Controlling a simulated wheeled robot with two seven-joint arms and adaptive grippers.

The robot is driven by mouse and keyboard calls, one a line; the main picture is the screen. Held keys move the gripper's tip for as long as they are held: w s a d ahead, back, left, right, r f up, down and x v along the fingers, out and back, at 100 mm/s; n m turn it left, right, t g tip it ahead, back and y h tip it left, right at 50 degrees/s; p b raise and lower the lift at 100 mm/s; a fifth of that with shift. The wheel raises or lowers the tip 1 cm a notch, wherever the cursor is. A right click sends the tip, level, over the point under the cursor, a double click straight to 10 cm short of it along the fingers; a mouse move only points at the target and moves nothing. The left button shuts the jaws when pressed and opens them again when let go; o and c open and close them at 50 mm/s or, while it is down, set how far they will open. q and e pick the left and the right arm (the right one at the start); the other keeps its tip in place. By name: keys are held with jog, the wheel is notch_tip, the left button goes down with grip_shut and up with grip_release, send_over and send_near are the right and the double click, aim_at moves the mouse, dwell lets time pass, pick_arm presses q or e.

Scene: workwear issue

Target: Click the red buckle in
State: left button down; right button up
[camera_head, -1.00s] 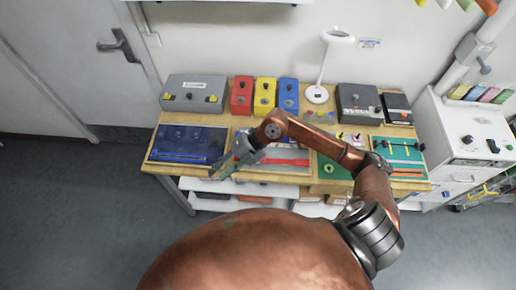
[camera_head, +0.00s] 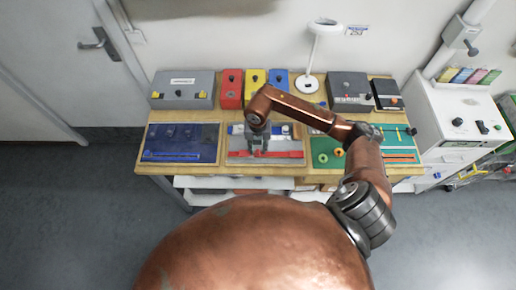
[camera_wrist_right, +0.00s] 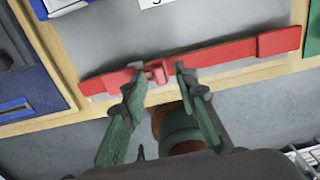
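The red buckle (camera_wrist_right: 157,72) is on a red strap (camera_wrist_right: 225,54) that lies across a grey panel; in the head view the strap (camera_head: 290,154) runs along the front of the middle board. My right gripper (camera_wrist_right: 160,82) is open, with one green fingertip on each side of the buckle. A gap shows between the fingertips and the buckle's sides, though contact below cannot be told. In the head view my right gripper (camera_head: 257,150) hangs over the strap and hides the buckle. I cannot tell whether the buckle's halves are joined. My left gripper is out of view.
A blue board (camera_head: 181,143) lies to the left and a green board (camera_head: 327,153) to the right. Red, yellow and blue boxes (camera_head: 231,89) stand behind, beside a grey box (camera_head: 183,90) and a white lamp (camera_head: 308,83). The table's front edge is close to the strap.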

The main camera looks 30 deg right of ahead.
jog(key=shift+f, duration=0.35)
jog(key=shift+c, duration=0.7)
grip_shut()
jog(key=shift+s, duration=0.1)
